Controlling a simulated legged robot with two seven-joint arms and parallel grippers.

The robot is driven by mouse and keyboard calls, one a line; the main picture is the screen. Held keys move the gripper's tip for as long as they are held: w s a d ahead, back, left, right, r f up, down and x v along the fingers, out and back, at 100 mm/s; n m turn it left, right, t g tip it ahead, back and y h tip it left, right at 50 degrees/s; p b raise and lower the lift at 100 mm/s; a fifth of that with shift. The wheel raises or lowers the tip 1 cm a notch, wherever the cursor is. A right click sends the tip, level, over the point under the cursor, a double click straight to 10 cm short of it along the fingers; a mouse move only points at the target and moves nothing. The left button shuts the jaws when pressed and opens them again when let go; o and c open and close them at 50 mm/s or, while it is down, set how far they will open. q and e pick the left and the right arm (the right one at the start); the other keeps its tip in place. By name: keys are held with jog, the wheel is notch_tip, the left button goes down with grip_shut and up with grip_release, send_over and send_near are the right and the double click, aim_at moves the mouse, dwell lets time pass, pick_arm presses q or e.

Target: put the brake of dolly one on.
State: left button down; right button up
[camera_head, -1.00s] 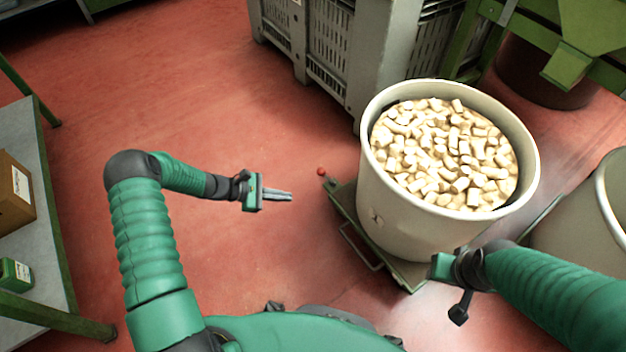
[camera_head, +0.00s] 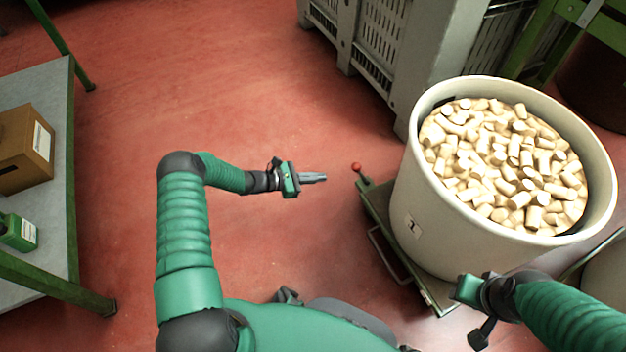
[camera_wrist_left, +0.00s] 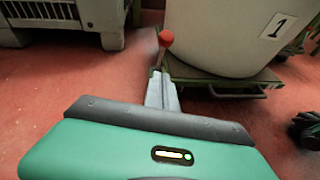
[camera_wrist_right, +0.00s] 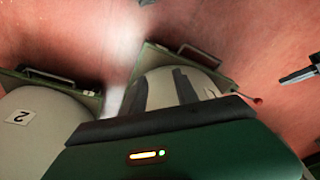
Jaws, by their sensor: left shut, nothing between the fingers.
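Dolly one is a low green platform (camera_head: 380,212) under a cream drum (camera_head: 408,190) full of corks; the drum bears a label "1", also clear in the left wrist view (camera_wrist_left: 279,25). A brake lever with a red knob (camera_head: 356,166) stands up at the dolly's left corner. The knob also shows in the left wrist view (camera_wrist_left: 166,37), just beyond the fingertips. My left gripper (camera_head: 322,177) is shut and empty, a short way left of the knob and apart from it. My right gripper (camera_wrist_right: 160,88) has its fingers apart, in front of the drums.
A second drum (camera_wrist_right: 40,140) labelled "2" stands on another dolly at the right. Grey slatted crates (camera_head: 372,50) stand behind. A grey table (camera_head: 50,130) with a carton (camera_head: 22,148) and green container (camera_head: 18,232) is at the left. Red floor between is clear.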

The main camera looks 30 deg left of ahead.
pick_arm(q)
jog(key=w+d+b, duration=0.4)
jog(key=w+d, duration=0.1)
jog(key=d, duration=0.1)
jog(key=shift+w+d+r+b, duration=0.15)
jog(key=shift+w+b, duration=0.15)
jog(key=shift+b, duration=0.05)
